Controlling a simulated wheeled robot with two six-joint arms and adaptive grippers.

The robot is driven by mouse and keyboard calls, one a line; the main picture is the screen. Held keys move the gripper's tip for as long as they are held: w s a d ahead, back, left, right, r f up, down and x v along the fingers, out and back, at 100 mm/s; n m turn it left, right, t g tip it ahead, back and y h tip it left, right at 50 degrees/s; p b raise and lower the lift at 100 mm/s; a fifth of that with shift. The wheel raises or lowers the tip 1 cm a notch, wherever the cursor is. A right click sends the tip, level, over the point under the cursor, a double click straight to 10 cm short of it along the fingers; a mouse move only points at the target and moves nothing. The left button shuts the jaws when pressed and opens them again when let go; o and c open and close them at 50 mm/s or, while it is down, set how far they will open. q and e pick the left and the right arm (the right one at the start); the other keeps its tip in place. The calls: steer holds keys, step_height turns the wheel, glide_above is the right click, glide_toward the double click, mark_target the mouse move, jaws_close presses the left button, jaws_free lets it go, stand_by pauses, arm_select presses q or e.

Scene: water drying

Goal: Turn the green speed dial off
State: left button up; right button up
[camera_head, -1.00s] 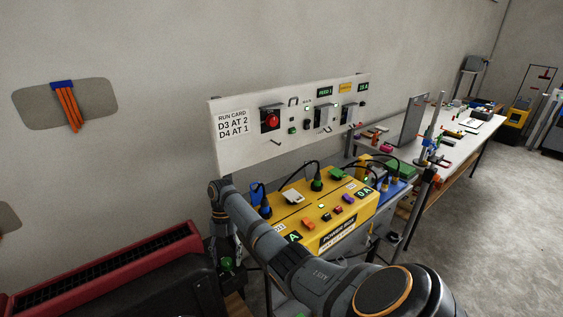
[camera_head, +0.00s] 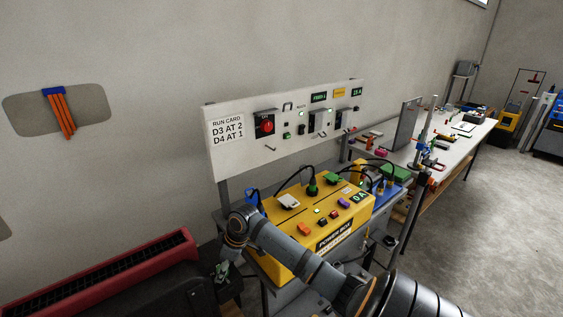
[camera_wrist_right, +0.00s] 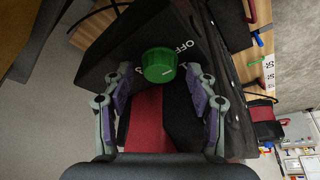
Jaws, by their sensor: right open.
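The green dial (camera_wrist_right: 160,65) shows in the right wrist view, on a dark panel with white "OFF" lettering beside it. My right gripper (camera_wrist_right: 158,76) is open, with one finger on each side of the dial. I cannot tell whether the fingers touch it. In the head view my right gripper (camera_head: 222,272) hangs at the right end of a black machine (camera_head: 150,285) with a long red top (camera_head: 105,272). The dial is not clear there. My left gripper is not in view.
A long workbench (camera_head: 465,140) with many items runs to the back right. Grey floor is open at right.

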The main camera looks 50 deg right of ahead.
steer(key=v, duration=1)
steer(key=s+a+f+m+h+p, duration=0.1)
steer(key=s+a+f, duration=0.2)
steer(key=f, duration=0.3)
steer(key=s+a+f+m+p, duration=0.1)
steer(key=s+a+f+m, duration=0.15)
steer(key=f, duration=0.35)
steer(key=s+d+f+m+h+p, duration=0.1)
steer(key=s+f, duration=0.3)
steer(key=f, duration=0.4)
steer(key=s+d+f+m+g+p, duration=0.1)
steer(key=s+f+p, duration=0.1)
steer(key=s+f, duration=0.3)
steer(key=s+d+f+m+h+p, duration=0.1)
steer(key=s+f, duration=0.3)
steer(key=f, duration=0.7)
steer(key=shift+s+d+h, duration=0.3)
steer(key=shift+s, duration=0.05)
steer(key=shift+m, duration=0.25)
